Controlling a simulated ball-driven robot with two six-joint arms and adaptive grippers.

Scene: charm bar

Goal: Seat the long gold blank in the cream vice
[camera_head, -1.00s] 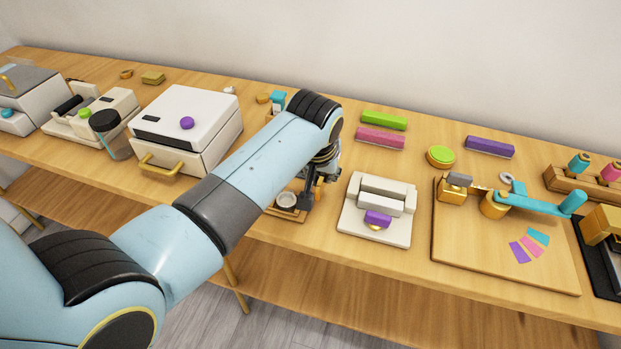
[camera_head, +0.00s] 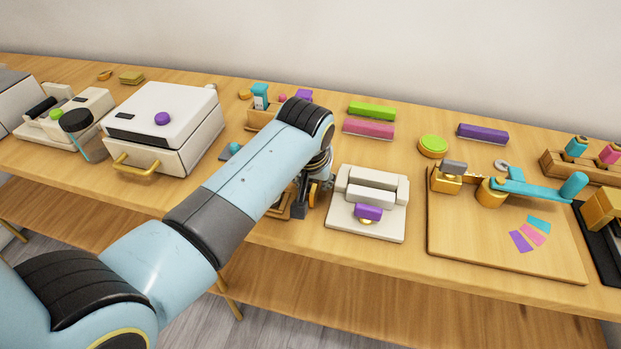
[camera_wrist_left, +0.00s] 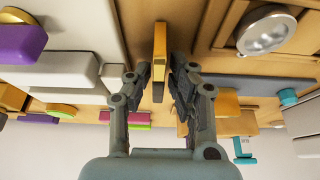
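The long gold blank (camera_wrist_left: 160,48) stands as a narrow bar between the fingertips of my left gripper (camera_wrist_left: 160,75) in the left wrist view. The fingers are close on both of its sides, and I take it as gripped. In the head view my left gripper (camera_head: 308,200) points down at the table's front half, just left of the cream vice, with a bit of gold at its tips. The cream vice (camera_head: 345,222) has two pale jaw blocks and a purple handle (camera_head: 369,212). It also shows at the left of the wrist view (camera_wrist_left: 62,68). My right gripper is out of view.
A metal cup (camera_wrist_left: 266,34) on a wooden stand lies beside the gripper, mostly hidden by my arm in the head view. Green (camera_head: 372,111) and pink (camera_head: 369,129) bars lie behind the vice. A wooden board (camera_head: 470,250) with a teal lever is to its right.

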